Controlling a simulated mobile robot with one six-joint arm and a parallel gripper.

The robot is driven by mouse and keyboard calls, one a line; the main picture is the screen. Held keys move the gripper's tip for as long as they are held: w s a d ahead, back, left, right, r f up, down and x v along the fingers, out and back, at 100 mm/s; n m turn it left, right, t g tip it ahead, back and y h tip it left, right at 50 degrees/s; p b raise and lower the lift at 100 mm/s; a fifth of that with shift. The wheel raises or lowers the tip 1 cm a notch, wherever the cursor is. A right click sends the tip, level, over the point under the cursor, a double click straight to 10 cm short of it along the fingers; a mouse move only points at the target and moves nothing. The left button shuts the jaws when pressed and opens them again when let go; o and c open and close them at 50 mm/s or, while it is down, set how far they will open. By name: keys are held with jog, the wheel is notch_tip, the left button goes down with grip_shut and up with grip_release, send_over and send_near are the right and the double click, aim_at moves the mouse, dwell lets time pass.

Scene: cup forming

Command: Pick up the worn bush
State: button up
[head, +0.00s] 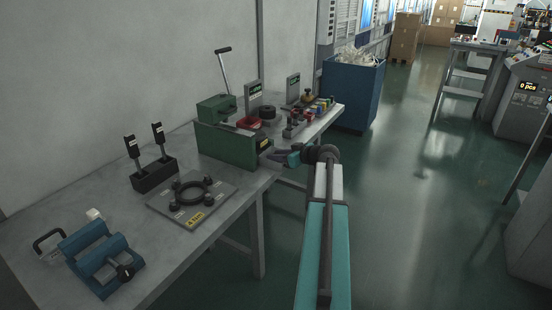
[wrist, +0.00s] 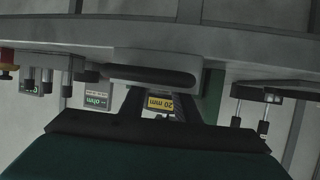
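I cannot make out a part that is clearly the worn bush in either view. A dark ring (head: 267,112) sits on the bench behind the green press. A larger dark ring (head: 193,190) lies on a grey plate nearer to me. My gripper (head: 290,158) is beside the right end of the green press (head: 230,142), by the bench edge. In the wrist view, which looks upside down, its two dark fingers (wrist: 159,104) stand apart. A yellow "20 mm" label (wrist: 160,103) shows between them. I see nothing held.
The grey bench (head: 225,215) runs along the wall. It carries a blue vice-like fixture (head: 100,258), a black stand (head: 154,174) with two upright tools, and several small coloured parts (head: 318,107). A blue bin (head: 350,92) stands beyond.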

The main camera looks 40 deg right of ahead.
jog(key=shift+w+f, duration=0.1)
jog(key=shift+w, duration=0.3)
jog(key=c, duration=0.7)
jog(key=shift+r, duration=1.35)
jog(key=s+a+r+b, duration=0.1)
jog(key=s+a, duration=0.2)
jog(key=s, duration=0.4)
jog(key=s+a+r, duration=0.1)
jog(key=s+a, duration=0.2)
jog(key=s, duration=0.4)
jog(key=shift+s+a+r+b, duration=0.15)
jog(key=shift+s+b, duration=0.25)
